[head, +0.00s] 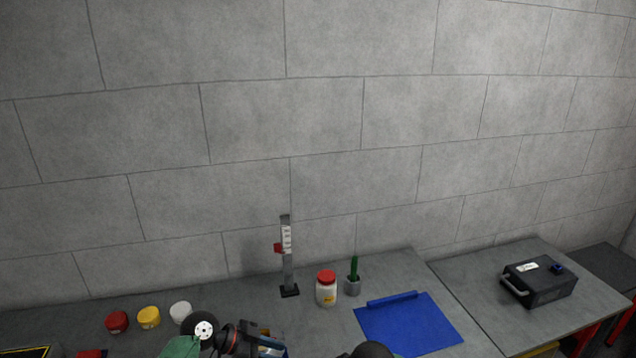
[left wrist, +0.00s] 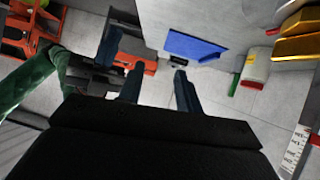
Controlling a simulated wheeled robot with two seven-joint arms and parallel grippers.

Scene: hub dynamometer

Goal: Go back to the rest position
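My left gripper (left wrist: 158,78) shows in the left wrist view with its two blue fingers apart and nothing between them. In the head view my left arm's wrist and the dark and blue gripper (head: 262,343) are at the bottom edge, in front of the bench, partly cut off. A green arm link of mine with a dark end and a blue part shows at the left of the left wrist view; whether its gripper is open is unclear. A dark round part at the bottom of the head view looks like my right arm.
The bench (head: 330,335) carries red (head: 117,321), yellow (head: 148,317) and white (head: 180,312) tubs, an upright gauge (head: 287,255), a red-lidded jar (head: 326,290), a grey cup (head: 352,285) with a green item and a blue mat (head: 410,325). A black case (head: 540,287) stands at right.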

